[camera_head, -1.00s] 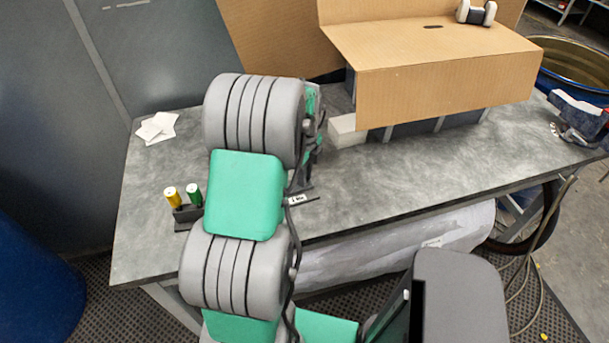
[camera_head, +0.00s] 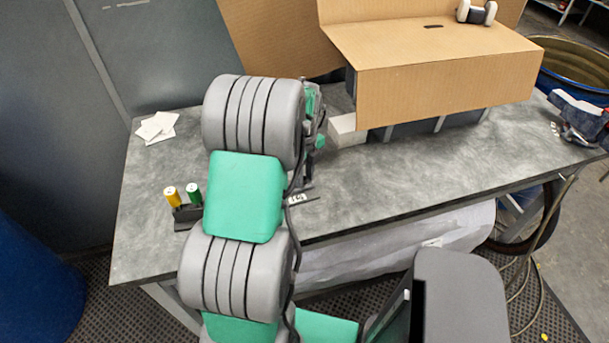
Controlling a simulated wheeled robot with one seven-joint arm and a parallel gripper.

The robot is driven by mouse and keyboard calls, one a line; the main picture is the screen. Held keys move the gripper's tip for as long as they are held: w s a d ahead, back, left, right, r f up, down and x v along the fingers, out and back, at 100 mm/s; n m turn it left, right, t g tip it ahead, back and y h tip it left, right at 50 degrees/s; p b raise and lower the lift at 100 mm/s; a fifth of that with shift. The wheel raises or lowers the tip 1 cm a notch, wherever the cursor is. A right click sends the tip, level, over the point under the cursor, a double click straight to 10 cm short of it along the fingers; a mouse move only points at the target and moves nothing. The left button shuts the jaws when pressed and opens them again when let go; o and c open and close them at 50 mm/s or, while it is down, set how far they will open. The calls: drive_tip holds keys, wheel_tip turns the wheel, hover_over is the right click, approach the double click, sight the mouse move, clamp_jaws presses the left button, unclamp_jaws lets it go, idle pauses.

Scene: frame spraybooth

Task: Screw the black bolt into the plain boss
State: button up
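I can make out neither the black bolt nor the plain boss; my own arm covers the middle left of the bench. A dark holder (camera_head: 185,214) on the bench carries a yellow-topped piece (camera_head: 172,197) and a green-topped piece (camera_head: 194,194), both upright. My arm hides the holder's right side. A small white label with dark print (camera_head: 297,199) lies by the arm, with a thin dark piece at its right. My gripper is hidden behind the arm; only wrist parts show beyond it, left of a pale block. What it holds cannot be seen.
The pale block (camera_head: 347,130) stands beside a large cardboard cover (camera_head: 445,75) over dark boxes. White papers (camera_head: 156,126) lie at the back left. The grey bench (camera_head: 420,180) is clear at front right. A blue-and-red item (camera_head: 582,117) sits at its right end.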

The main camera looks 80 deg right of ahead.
drive_tip(key=n, duration=0.3)
drive_tip(key=shift+n, duration=0.4)
drive_tip(key=n, duration=1)
drive_tip(key=shift+d, duration=0.15)
drive_tip(key=n, duration=0.6)
drive_tip(key=shift+w+n+b, duration=0.1)
drive_tip(key=shift+n+b, duration=0.2)
drive_tip(key=n, duration=0.6)
drive_tip(key=shift+w, duration=0.1)
drive_tip(key=shift+c, duration=0.3)
clamp_jaws()
drive_tip(key=m, duration=0.4)
drive_tip(key=shift+m, duration=0.3)
